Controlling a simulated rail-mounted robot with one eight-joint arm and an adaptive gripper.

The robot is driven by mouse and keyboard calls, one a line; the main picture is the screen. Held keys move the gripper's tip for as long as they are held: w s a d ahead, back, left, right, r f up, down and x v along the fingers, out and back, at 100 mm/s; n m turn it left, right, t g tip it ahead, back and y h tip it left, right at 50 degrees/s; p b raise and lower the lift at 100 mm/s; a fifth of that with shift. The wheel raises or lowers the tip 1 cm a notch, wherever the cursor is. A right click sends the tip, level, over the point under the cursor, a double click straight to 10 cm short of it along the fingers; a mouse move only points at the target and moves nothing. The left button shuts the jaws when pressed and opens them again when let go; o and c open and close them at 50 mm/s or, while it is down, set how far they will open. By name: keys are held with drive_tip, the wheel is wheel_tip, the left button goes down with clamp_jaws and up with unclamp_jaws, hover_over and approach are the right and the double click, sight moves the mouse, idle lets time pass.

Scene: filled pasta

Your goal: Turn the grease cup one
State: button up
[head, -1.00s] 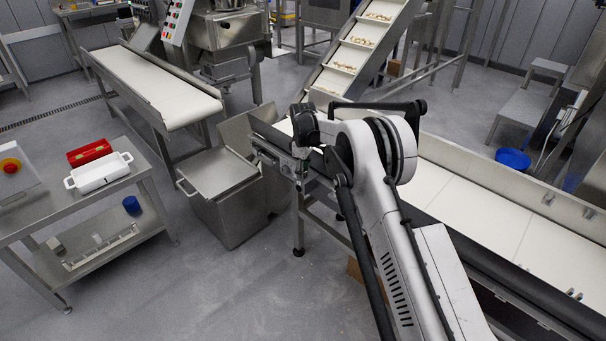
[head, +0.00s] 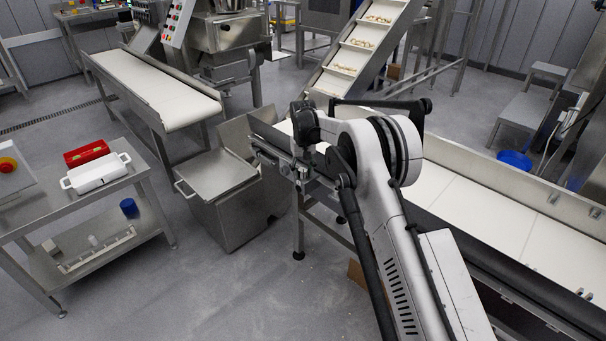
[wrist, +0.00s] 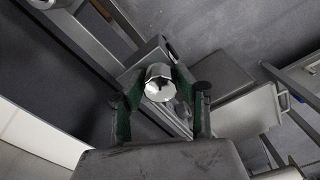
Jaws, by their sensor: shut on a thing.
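The grease cup (wrist: 160,83) is a shiny silver cap with a faceted side and a rounded face. It sits at a grey metal block on the conveyor's end in the wrist view. My gripper (wrist: 157,79) has its two green-lined fingers on either side of the cup, shut on it. The cup cannot be made out there.
A steel bin with a lid (head: 217,172) stands just left of the conveyor end. Another white-belted conveyor (head: 160,90) is behind it. A steel table (head: 120,190) with a red and a white box stands at the left.

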sight(303, 169)
drive_tip(key=shift+m, duration=0.9)
drive_tip(key=o, duration=1.1)
drive_tip(key=shift+o, duration=0.2)
wheel_tip(303, 169, up, 12)
drive_tip(key=shift+r, duration=0.1)
